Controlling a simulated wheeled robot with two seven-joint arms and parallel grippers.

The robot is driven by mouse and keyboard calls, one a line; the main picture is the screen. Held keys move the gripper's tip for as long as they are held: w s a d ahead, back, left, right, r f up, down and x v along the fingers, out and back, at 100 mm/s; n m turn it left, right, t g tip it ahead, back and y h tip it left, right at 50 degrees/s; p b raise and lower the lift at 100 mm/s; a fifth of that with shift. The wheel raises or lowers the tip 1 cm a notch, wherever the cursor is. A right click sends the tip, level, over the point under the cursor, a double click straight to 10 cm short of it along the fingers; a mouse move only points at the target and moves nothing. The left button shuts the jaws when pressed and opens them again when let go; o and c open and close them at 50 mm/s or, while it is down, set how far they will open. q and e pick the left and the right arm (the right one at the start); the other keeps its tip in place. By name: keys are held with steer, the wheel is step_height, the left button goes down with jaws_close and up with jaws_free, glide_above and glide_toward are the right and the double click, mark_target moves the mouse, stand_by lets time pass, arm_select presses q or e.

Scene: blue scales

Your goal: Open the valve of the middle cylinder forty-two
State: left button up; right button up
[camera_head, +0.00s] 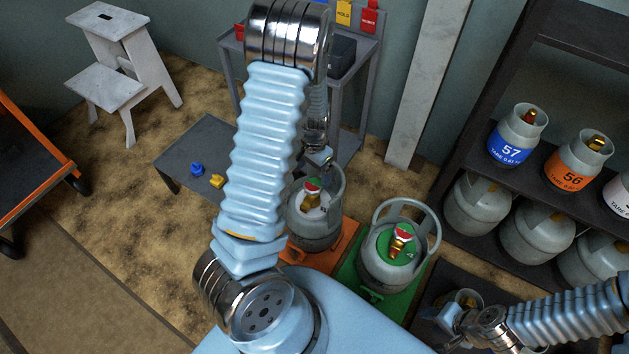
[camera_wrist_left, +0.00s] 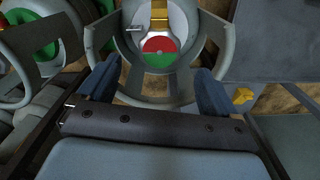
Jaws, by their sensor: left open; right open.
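One grey cylinder (camera_head: 307,232) stands on an orange scale (camera_head: 335,262), partly behind my left arm. Another cylinder (camera_head: 385,272) stands on a green scale (camera_head: 352,300), with a green disc and a red-and-white valve handle (camera_head: 402,233). No forty-two is readable on either. My left gripper (camera_head: 319,158) is open above the orange-scale cylinder. In the left wrist view, a red-and-green dial (camera_wrist_left: 160,52) and brass valve (camera_wrist_left: 160,12) show ahead of the open fingers, inside the cylinder's collar. My right gripper (camera_head: 447,314) is open, over a partly hidden cylinder at lower right.
A rack (camera_head: 455,160) on the right holds several cylinders, including ones marked 57 (camera_head: 510,148) and 56 (camera_head: 577,172). A low grey table (camera_head: 205,140) carries a blue piece (camera_head: 197,169) and a yellow piece (camera_head: 217,181). A white step stool (camera_head: 105,92) stands at back left.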

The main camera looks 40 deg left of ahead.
mark_target(313, 184)
arm_select(q)
step_height(313, 184, down, 5)
steer(key=shift+f, duration=0.2)
steer(key=c, duration=1)
steer(key=shift+c, duration=0.2)
steer(key=shift+n, duration=0.4)
steer(key=n, duration=0.4)
steer(key=shift+n, duration=0.4)
steer(key=shift+n+p, duration=0.6)
steer(key=shift+n, duration=2)
